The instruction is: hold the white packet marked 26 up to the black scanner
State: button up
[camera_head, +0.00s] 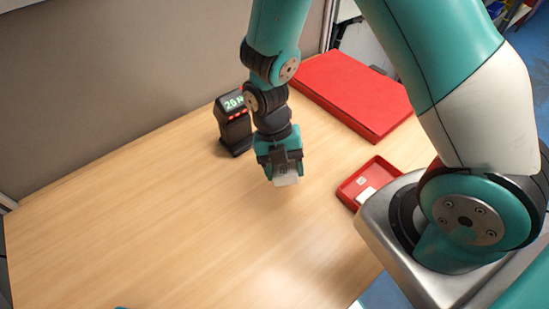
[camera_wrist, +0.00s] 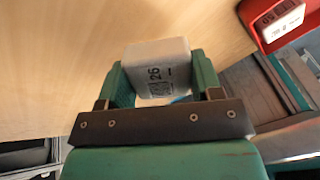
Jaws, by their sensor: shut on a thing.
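The white packet marked 26 (camera_wrist: 157,62) is between the two green fingers of my gripper (camera_wrist: 160,85) in the wrist view. Its face with the number and a dark printed code shows there. In the head view my gripper (camera_head: 283,168) points down over the table, shut on the packet (camera_head: 286,178). The black scanner (camera_head: 235,125) stands upright on the table, behind and left of my gripper, with a lit green display and red lights below it. The packet is apart from the scanner.
A small red tray (camera_head: 348,196) with white packets in it lies right of my gripper; it also shows in the wrist view (camera_wrist: 262,33). A large flat red box (camera_head: 350,90) lies at the back right. A grey wall (camera_head: 140,70) borders the table (camera_head: 130,230), whose left and front are clear.

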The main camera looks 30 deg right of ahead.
jog(key=s+d+r+p, duration=0.1)
jog(key=s+r+p, duration=0.6)
jog(key=s+p, duration=0.1)
jog(key=shift+s+d, duration=0.4)
